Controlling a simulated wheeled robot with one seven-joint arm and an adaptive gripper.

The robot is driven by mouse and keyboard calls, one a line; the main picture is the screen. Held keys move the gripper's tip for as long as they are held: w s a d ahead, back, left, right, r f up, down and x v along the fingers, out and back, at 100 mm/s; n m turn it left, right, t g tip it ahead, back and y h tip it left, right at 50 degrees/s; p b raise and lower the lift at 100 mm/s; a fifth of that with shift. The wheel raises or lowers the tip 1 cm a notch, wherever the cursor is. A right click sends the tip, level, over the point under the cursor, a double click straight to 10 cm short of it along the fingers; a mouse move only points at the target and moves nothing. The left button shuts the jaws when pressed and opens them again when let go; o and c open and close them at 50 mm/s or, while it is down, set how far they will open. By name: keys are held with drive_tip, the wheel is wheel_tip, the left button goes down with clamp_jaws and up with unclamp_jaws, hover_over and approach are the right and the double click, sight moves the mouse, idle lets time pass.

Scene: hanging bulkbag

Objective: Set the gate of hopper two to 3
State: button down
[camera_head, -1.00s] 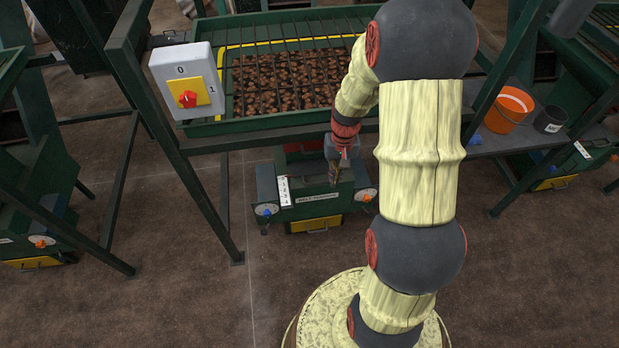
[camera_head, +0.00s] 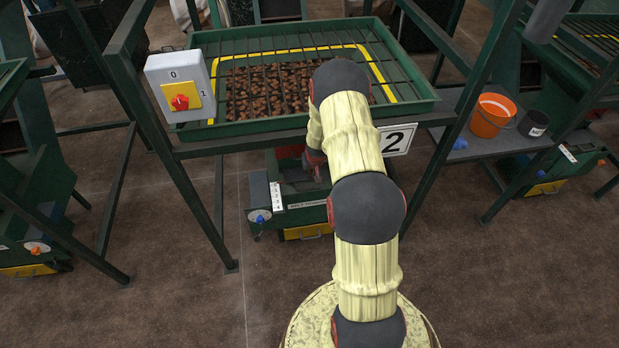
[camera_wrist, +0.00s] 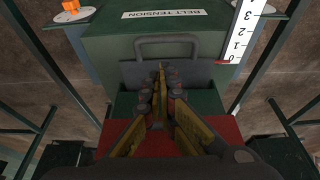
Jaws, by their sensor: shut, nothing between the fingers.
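Hopper two, with its sign "2" (camera_head: 397,139), stands ahead with its grated tray of brown lumps (camera_head: 265,92). Below it is a green box; in the wrist view its grey gate plate (camera_wrist: 130,73) carries a dark loop handle (camera_wrist: 167,41). A white scale (camera_wrist: 243,35) beside it is numbered from 0 to 3 and more. A red pointer (camera_wrist: 222,62) sits at the 0 mark. My gripper (camera_wrist: 161,68) is shut and empty, its fingertips close to the plate below the handle bar. I cannot tell whether they touch.
A "BELT TENSION" label (camera_wrist: 164,14) and an orange knob (camera_wrist: 71,6) are on the box. A switch box (camera_head: 180,87) with a red knob hangs on the green frame at left. An orange bucket (camera_head: 491,117) and dark cup (camera_head: 533,124) stand on the right shelf.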

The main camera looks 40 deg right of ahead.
drive_tip(key=b+x, duration=0.3)
drive_tip(key=x, duration=0.6)
drive_tip(key=shift+f, duration=0.2)
drive_tip(key=shift+a, duration=0.1)
